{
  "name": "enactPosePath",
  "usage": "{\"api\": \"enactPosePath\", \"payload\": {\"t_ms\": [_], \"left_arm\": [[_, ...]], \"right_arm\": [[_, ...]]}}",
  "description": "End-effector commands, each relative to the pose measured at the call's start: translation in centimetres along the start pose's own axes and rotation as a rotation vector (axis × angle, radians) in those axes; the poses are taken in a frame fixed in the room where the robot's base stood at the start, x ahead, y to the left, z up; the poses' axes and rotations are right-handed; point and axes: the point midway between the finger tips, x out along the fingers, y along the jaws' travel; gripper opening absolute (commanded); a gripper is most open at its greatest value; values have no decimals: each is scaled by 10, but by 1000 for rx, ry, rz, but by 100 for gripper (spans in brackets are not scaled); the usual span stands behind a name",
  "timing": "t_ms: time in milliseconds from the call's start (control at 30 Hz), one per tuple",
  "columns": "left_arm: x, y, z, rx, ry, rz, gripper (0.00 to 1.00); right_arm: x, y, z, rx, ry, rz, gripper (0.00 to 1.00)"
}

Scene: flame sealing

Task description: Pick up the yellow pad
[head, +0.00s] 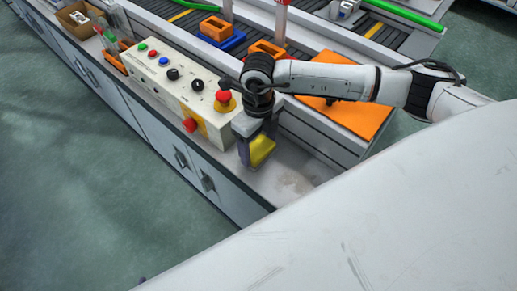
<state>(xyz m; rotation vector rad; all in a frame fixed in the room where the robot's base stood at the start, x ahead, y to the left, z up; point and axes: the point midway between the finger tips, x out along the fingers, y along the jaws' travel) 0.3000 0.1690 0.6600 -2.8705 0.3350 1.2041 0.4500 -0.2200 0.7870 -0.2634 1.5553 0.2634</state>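The yellow pad (262,150) is at the near end of the grey worktop, just right of the control box. My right gripper (257,147) reaches down over it from above, with the pad between or right beside its fingers. The pad's upper part is partly hidden by the gripper. I cannot tell whether the fingers touch the pad or are closed on it, or whether the pad rests on the worktop. My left gripper is not in view.
A cream control box (168,84) with buttons, knobs and a red emergency stop (223,97) stands close left of the gripper. An orange panel (350,112) lies behind under my arm. Orange blocks (215,27) sit on the conveyor. The worktop's near right corner (290,183) is clear.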

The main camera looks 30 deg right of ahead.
Motion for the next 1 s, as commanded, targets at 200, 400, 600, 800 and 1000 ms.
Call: {"api": "enactPosePath", "payload": {"t_ms": [200,400,600,800,1000], "left_arm": [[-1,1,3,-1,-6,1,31],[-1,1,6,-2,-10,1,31],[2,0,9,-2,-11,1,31],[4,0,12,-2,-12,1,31],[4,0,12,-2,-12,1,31]], "right_arm": [[-1,0,0,0,-1,0,47],[-11,0,2,0,-5,0,47],[-48,-1,2,-1,-6,-1,47],[-84,0,1,1,-5,0,47],[-100,0,0,0,-1,-1,47]]}}
